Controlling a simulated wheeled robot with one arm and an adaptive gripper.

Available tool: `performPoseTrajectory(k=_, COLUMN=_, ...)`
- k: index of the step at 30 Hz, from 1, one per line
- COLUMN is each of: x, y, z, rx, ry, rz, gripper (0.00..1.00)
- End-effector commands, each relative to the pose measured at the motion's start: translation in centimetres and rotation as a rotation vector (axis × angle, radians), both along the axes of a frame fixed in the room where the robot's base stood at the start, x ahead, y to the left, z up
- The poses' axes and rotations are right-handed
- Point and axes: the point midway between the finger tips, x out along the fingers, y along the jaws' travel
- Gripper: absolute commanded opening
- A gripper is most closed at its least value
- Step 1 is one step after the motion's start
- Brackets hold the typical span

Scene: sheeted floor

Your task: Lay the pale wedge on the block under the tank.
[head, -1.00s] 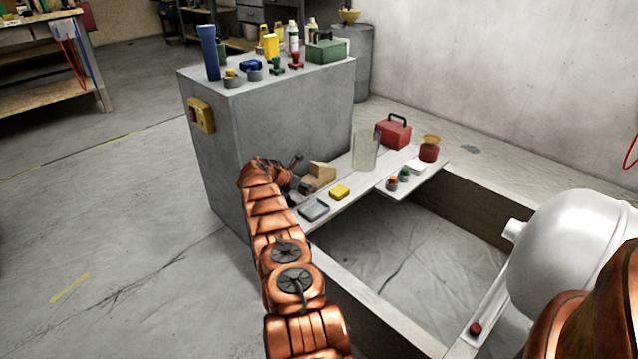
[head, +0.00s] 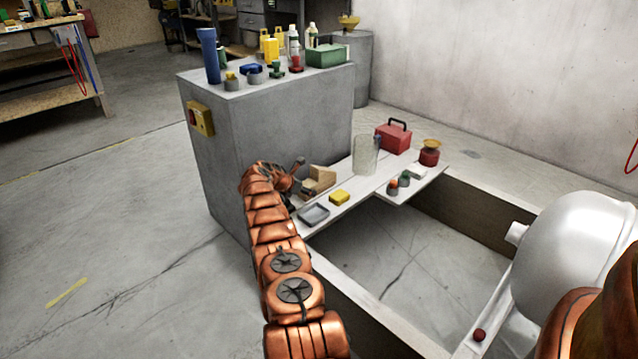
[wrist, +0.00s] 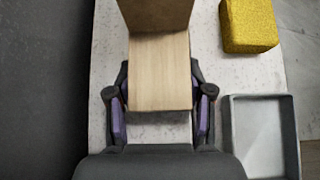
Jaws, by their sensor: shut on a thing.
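The pale wooden wedge (wrist: 160,72) lies between my gripper's fingers (wrist: 160,98) in the wrist view; they are shut on its two sides. A browner wooden face (wrist: 156,12) rises at its far end; I cannot tell whether it is part of the wedge. In the head view the tan wooden shape (head: 322,175) is at the left end of the pale shelf, with my gripper (head: 304,186) against it, partly hidden by my arm. The white tank (head: 572,240) is at the right. I cannot make out a block under it.
A grey tray (head: 314,214) and yellow block (head: 339,197) are close to my gripper. A clear cylinder (head: 365,155), red toolbox (head: 393,136) and small knobs stand farther along the shelf (head: 335,216). A tall grey cabinet (head: 285,130) stands beside my arm. A framed floor opening lies before the tank.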

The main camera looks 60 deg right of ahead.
Motion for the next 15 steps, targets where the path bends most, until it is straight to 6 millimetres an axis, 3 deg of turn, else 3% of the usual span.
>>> performPoseTrajectory(k=6, x=-0.01, y=0.0, z=-0.01, rx=0.0, ry=0.0, rz=0.0, gripper=0.17)
performPoseTrajectory(k=15, x=0.0, y=-0.03, z=0.69, rx=-0.001, ry=0.0, rz=0.0, gripper=0.15)
